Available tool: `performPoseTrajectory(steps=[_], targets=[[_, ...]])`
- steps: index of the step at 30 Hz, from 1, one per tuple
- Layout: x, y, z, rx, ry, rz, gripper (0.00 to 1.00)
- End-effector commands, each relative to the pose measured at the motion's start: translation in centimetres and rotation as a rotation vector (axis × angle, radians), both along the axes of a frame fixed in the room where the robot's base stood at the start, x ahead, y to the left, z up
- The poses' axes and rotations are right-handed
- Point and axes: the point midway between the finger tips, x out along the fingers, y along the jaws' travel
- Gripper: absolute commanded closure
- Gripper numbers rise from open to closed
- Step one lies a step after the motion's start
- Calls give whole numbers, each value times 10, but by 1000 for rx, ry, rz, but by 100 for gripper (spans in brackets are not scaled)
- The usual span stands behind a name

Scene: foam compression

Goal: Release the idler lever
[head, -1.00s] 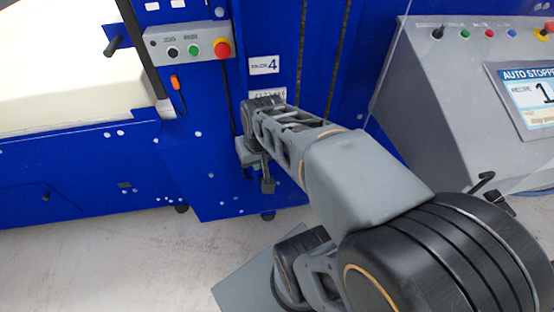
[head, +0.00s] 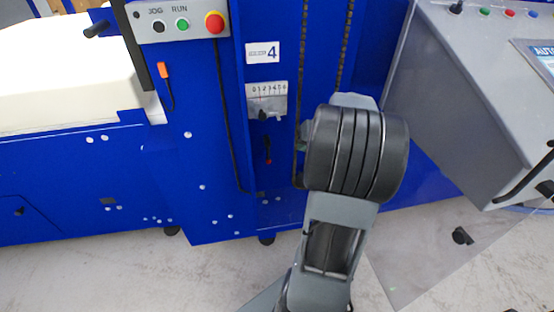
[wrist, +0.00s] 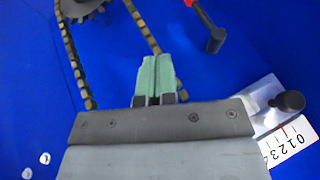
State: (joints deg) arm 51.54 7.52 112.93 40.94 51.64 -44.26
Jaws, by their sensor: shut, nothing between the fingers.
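A small red-and-black lever (head: 267,150) is on the blue machine panel below the scale plate. In the wrist view a lever with a red arm and a black end (wrist: 214,38) shows at the top, right of my fingertips and apart from them. Which part is the idler lever is not labelled. My gripper (wrist: 155,78) has green fingertips, pressed together and empty, in front of the blue panel. In the head view my wrist mostly hides the gripper, right of the red-and-black lever.
A scale plate (head: 280,92) with a black knob (wrist: 290,103) is close to my gripper's right in the wrist view. A chain (wrist: 74,58) and sprocket (wrist: 92,8) are at upper left. A button box (head: 180,24) and a grey console (head: 470,90) flank the panel.

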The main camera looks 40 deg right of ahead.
Motion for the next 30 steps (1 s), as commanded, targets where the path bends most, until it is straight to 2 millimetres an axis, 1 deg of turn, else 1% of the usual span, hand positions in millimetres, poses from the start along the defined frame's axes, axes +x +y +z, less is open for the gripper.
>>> performPoseTrajectory(steps=[5,8,11,18,23,30], targets=[[2,1,-3,1,2,1,100],[6,2,-11,2,2,2,100],[14,5,-24,3,3,3,100],[40,11,-63,2,3,3,100],[55,15,-85,2,3,2,100],[72,37,-89,0,2,2,100]])
